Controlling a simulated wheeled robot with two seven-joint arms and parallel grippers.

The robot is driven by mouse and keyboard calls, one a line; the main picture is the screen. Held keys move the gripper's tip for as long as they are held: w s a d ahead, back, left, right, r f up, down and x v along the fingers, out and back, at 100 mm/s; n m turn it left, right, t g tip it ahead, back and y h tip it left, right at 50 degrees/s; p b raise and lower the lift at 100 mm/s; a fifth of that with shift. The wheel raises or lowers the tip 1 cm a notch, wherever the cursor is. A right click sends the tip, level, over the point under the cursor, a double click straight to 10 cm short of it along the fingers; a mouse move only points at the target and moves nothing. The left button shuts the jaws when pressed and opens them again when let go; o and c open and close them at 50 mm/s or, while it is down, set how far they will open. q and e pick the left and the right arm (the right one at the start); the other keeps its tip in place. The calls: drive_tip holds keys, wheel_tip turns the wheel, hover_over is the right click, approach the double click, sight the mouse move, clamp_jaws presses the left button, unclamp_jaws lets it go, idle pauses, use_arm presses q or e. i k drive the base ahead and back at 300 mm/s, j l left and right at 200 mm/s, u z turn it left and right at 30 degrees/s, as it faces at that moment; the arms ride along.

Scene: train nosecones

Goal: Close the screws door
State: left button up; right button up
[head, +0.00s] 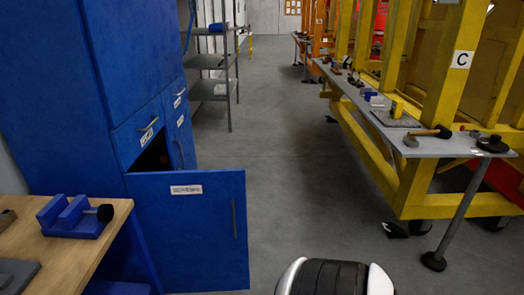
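A blue cabinet door (205,240) stands wide open, swung out into the aisle from the blue cabinet (60,80). A dark gap (152,155) into the cabinet shows above the door. Other labelled blue fronts (140,132) above and beside it look shut. Neither of my grippers is in view.
A wooden workbench (85,262) with a blue vise (75,217) is at the lower left. A grey shelf rack (210,62) stands behind the cabinet. Yellow framing (440,110) and a grey tool shelf (425,146) line the right. The grey floor (300,180) between is clear.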

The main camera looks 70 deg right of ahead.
sight(193, 224)
drive_tip(key=z, duration=1.55)
